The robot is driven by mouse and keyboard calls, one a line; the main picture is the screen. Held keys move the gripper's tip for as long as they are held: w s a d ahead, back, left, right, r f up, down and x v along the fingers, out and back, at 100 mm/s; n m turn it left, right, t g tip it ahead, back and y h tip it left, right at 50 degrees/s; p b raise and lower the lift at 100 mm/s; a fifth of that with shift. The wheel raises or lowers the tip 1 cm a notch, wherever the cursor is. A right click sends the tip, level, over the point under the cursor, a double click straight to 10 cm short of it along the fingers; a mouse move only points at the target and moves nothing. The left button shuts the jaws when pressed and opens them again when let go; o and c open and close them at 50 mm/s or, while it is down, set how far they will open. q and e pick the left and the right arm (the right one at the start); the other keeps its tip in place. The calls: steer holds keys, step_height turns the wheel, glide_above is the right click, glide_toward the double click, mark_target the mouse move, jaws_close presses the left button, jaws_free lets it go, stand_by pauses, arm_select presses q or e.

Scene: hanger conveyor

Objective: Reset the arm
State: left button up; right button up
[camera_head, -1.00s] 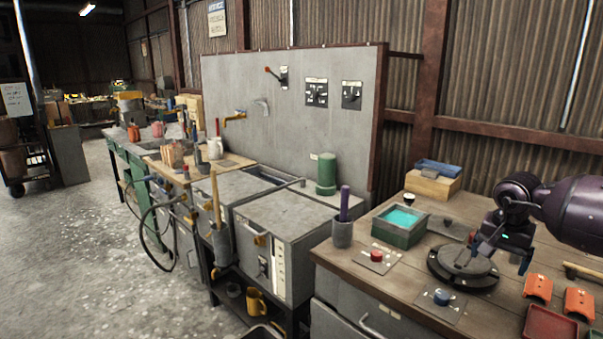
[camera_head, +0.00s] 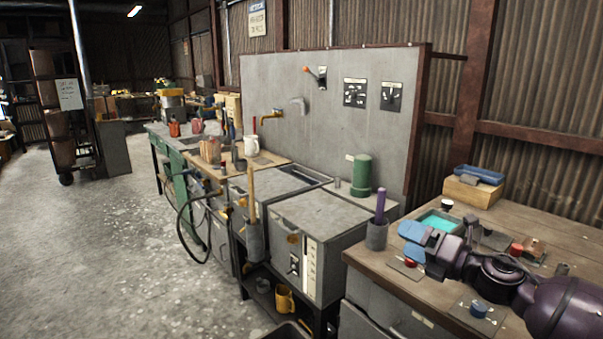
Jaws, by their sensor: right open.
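My right arm, dark purple, comes in from the lower right. Its gripper (camera_head: 420,242) is open and empty, above the left part of the wooden workbench (camera_head: 385,268), in front of the teal-filled tray (camera_head: 440,222) in the picture. The arm covers much of the bench top, including the round dark turntable. My left gripper is out of view.
A red button (camera_head: 410,262) and a blue knob (camera_head: 478,309) lie close to the arm. A grey cup (camera_head: 377,235) with a purple handle stands at the bench's left edge. Grey cabinets (camera_head: 320,225) stand to the left; open floor (camera_head: 120,260) lies beyond.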

steer(key=s+d+f+m+t+h, duration=0.1)
steer(key=s+f+m+h, duration=0.45)
steer(key=f+m, duration=0.6)
steer(key=s+d+f+m+t+h, duration=0.15)
steer(key=s+f+m+h, duration=0.4)
steer(key=m, duration=0.85)
steer(key=s+d+f+m+g+h, duration=0.1)
steer(key=s+f+m, duration=0.3)
steer(key=s+f, duration=0.5)
steer(key=s+d+f+m+g+h, duration=0.1)
steer(key=s+f+m+g, duration=0.2)
steer(key=s+f, duration=0.6)
steer(key=s+m, duration=0.1)
steer(key=s, duration=0.3)
steer(key=shift+s+d, duration=0.2)
steer(key=shift+s, duration=0.2)
steer(key=shift+r, duration=0.1)
